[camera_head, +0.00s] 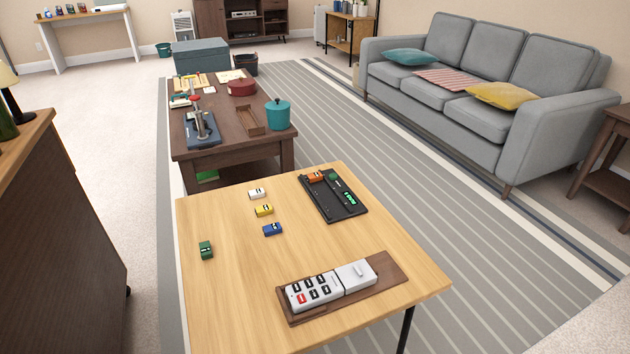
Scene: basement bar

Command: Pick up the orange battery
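The orange battery (315,177) is a small block at the far left end of a black tray-like holder (345,210) on the light wooden table (225,310). Green parts show beside it on the holder. It is too small to tell whether it sits in a slot or on top. Neither of my grippers is in view.
White (257,193), yellow (264,210), blue (272,229) and green (206,250) blocks lie loose left of the holder. A white remote (313,291) and grey-white cover (355,275) rest on a brown tray (392,273). A dark cabinet (65,240) stands left.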

